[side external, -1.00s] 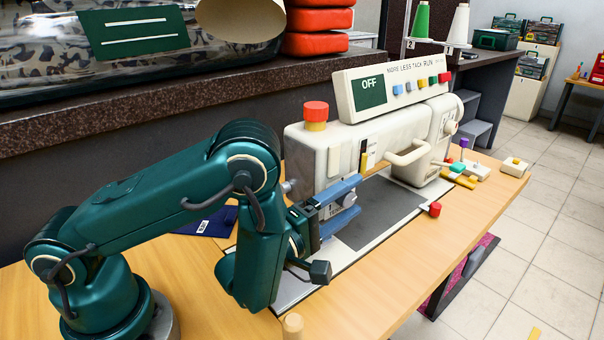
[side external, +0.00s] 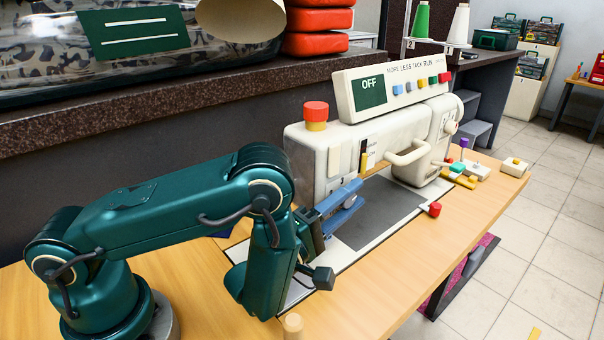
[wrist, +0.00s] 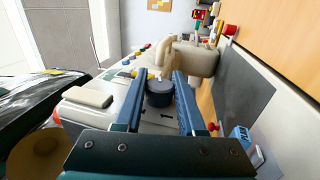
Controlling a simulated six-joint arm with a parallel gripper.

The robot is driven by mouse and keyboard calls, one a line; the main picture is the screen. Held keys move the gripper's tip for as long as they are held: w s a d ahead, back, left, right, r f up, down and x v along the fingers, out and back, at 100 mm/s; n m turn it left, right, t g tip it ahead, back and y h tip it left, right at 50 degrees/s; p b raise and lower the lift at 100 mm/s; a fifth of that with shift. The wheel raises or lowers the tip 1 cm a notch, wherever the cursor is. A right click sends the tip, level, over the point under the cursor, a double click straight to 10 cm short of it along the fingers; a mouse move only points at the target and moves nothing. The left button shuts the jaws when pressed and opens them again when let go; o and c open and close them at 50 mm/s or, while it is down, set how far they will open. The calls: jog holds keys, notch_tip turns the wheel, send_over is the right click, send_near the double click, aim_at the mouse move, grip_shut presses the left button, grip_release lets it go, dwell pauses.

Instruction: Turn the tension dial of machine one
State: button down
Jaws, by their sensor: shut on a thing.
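The sewing machine (side external: 335,158) is cream white, with a panel (side external: 370,90) reading OFF and a row of coloured buttons. The tension dial (wrist: 159,94) is a dark round knob with a small pale mark, seen in the wrist view. My gripper (side external: 350,197) is at the near end of the machine head, low on its front. In the wrist view my gripper (wrist: 160,88) has one blue finger on each side of the dial and is shut on it. In the side view the fingers hide the dial.
A red knob (side external: 316,108) tops the machine head. A curved cream handle (side external: 407,157) sticks out to the right of my fingers. A small red-ended part (side external: 431,209) lies by the grey plate (side external: 375,218). The wooden table front (side external: 390,285) is mostly clear.

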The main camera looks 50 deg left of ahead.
jog(key=c, duration=0.5)
grip_release()
jog(key=shift+r, duration=0.1)
